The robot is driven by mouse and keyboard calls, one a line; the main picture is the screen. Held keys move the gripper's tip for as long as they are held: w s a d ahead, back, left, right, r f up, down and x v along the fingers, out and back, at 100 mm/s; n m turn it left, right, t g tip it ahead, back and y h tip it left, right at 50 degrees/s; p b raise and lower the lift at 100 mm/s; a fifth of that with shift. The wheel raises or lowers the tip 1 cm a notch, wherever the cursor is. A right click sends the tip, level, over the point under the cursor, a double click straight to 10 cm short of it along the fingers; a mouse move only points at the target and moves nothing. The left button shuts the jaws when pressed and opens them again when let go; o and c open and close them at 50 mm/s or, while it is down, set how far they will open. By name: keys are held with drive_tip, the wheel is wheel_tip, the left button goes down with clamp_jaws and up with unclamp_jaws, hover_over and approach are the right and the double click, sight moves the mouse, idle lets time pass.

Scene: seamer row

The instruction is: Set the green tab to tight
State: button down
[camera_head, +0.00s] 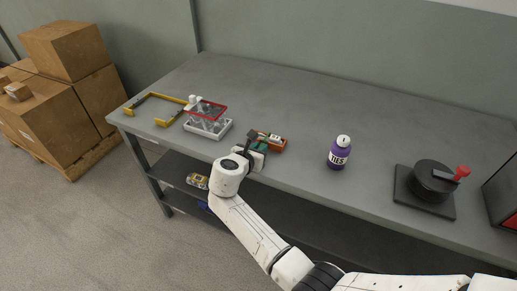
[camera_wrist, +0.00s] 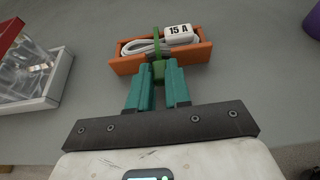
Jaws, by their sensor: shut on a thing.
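The green tab (camera_wrist: 157,48) is part of a green band that runs across an orange open holder (camera_wrist: 201,52), over a coiled pale cable (camera_wrist: 145,46). My gripper (camera_wrist: 158,68) has its two teal fingers shut on the near end of the tab, at the holder's near side. The tab's lower end is partly hidden between the fingers. A white plug marked "15 A" (camera_wrist: 178,30) sits at the right of the holder. In the head view the orange holder (camera_head: 279,147) lies on the bench just beyond my gripper (camera_head: 262,148); the tab is too small there to tell apart. No tight mark is readable.
A red-and-grey framed rack (camera_head: 208,129) stands close left of the holder, with a yellow bracket (camera_head: 155,97) beyond. A purple "TIES" bottle (camera_head: 338,155) and a black device with a red knob (camera_head: 432,182) stand right. The bench (camera_head: 300,105) behind is clear.

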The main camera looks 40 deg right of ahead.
idle(0.3)
drive_tip(key=a+p, duration=0.1)
drive_tip(key=s+a+p, duration=0.1)
drive_tip(key=a, duration=0.1)
drive_tip(key=shift+s+a+r, duration=0.1)
drive_tip(key=shift+a, duration=0.25)
drive_tip(key=c, duration=1)
unclamp_jaws()
drive_tip(key=shift+c, duration=0.2)
drive_tip(key=v, duration=1)
drive_tip(key=shift+s+a, duration=0.15)
drive_tip(key=shift+a, duration=0.15)
